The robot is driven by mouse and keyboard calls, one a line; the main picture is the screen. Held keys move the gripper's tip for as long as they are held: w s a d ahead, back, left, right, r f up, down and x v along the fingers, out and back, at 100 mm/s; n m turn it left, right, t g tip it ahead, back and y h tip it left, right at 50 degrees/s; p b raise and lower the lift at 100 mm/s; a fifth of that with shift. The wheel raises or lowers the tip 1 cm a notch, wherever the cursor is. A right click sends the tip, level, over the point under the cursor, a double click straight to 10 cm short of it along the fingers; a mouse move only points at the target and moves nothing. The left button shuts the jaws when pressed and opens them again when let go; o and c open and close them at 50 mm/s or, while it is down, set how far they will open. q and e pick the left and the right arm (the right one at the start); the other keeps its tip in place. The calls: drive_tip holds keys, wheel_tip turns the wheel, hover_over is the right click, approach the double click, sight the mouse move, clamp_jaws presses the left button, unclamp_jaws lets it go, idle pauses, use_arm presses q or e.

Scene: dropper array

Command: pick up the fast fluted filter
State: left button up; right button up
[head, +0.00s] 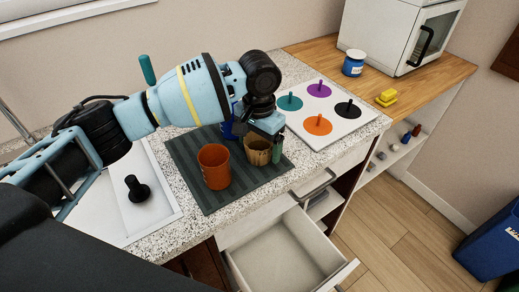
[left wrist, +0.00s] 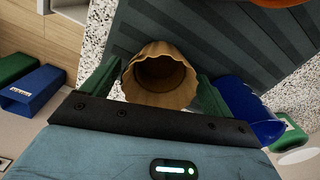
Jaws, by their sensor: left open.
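The fluted filter (head: 257,155) is a tan, pleated, cup-like piece standing on the dark ribbed mat (head: 190,158) on the counter. In the left wrist view the fluted filter (left wrist: 160,75) shows its open mouth. My left gripper (head: 262,140) is above it, pointing down, with its green fingers open. In the left wrist view the left gripper (left wrist: 157,88) has one finger on each side of the filter; whether they touch it I cannot tell. My right gripper is not in view.
An orange cup (head: 214,170) stands left of the filter. A dark blue cup (head: 227,130) is close behind, partly hidden by my arm. A white board (head: 335,129) with coloured pegged discs lies to the right. A drawer (head: 285,255) is open below the counter's front.

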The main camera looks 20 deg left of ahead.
use_arm(q)
drive_tip(key=shift+f, duration=0.65)
drive_tip(key=shift+c, duration=0.5)
drive_tip(key=c, duration=0.7)
drive_tip(key=shift+c, duration=0.2)
drive_tip(key=shift+r, duration=0.1)
